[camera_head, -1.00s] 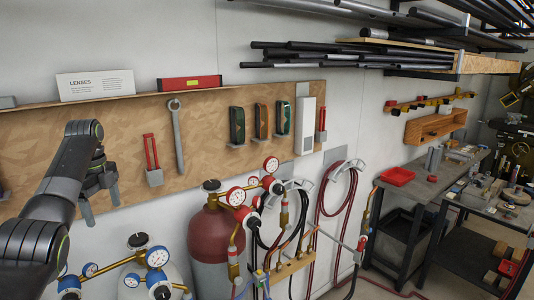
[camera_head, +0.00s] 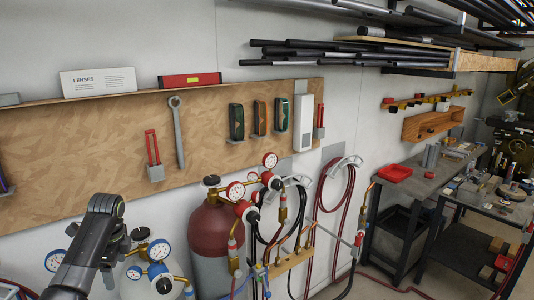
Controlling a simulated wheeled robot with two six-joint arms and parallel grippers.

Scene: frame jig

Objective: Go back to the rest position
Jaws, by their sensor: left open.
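My left gripper (camera_head: 109,268) is at the lower left, at the end of my dark arm. It hangs below the wrist with its fingers pointing down, open, and nothing shows between them. It appears in front of the pale gas cylinder (camera_head: 165,281) and overlaps its gauges in the picture; I cannot tell the gap. My right gripper is not in view.
A wooden tool board (camera_head: 80,150) with a wrench (camera_head: 177,135) and goggles runs along the wall. A red cylinder (camera_head: 209,228) with gauges and looped hoses (camera_head: 336,190) stands right of the gripper. Workbenches (camera_head: 405,190) are farther right.

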